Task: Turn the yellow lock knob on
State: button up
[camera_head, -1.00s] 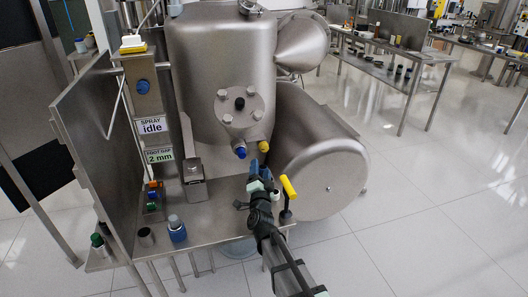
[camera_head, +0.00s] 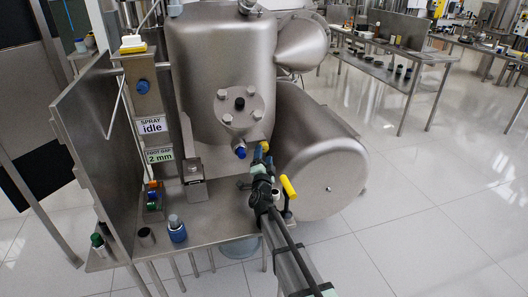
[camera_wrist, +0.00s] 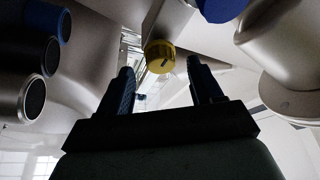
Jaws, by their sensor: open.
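The yellow lock knob (camera_head: 264,146) is a small yellow cap low on the front of the steel vessel, just right of a blue knob (camera_head: 240,152). In the wrist view the yellow knob (camera_wrist: 158,55) shows a dark slot-like mark on its face and appears between the two fingertips, a little above them in the picture. My gripper (camera_head: 262,157) is just below the knob in the head view. In the wrist view my gripper (camera_wrist: 160,72) is open, with nothing between its fingers. I cannot tell whether the fingertips touch the knob.
The blue knob (camera_wrist: 221,8) is close above the right finger in the wrist view. A yellow handle (camera_head: 289,187) stands right of my arm. The steel drum (camera_head: 320,160) is to the right.

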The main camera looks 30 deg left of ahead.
aim_at(264, 150)
jog(key=shift+x, duration=1.6)
jog(key=c, duration=1)
jog(key=shift+c, duration=0.2)
